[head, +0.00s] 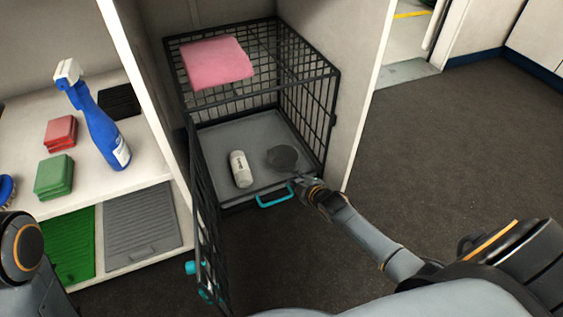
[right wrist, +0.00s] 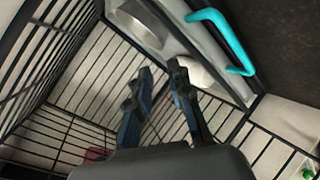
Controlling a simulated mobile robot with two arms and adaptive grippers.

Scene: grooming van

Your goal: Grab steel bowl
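The steel bowl (head: 283,158) looks like a dark grey round dish on the grey tray floor of the open wire crate (head: 333,100), at its right side. In the right wrist view a shiny rounded metal bowl (right wrist: 138,27) shows at the top, beyond the fingertips. My right gripper (head: 303,182) is at the crate's front opening, just in front of the bowl and apart from it. In the right wrist view its two fingers (right wrist: 162,70) are apart with nothing between them. Only part of my left arm shows at the left edge; its gripper is out of view.
A white bottle (head: 241,169) lies left of the bowl. A teal handle (head: 275,198) is at the tray front. The crate door (head: 203,215) stands open at the left. A folded pink towel (head: 216,62) lies on top. A blue spray bottle (head: 98,125) stands on the shelf.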

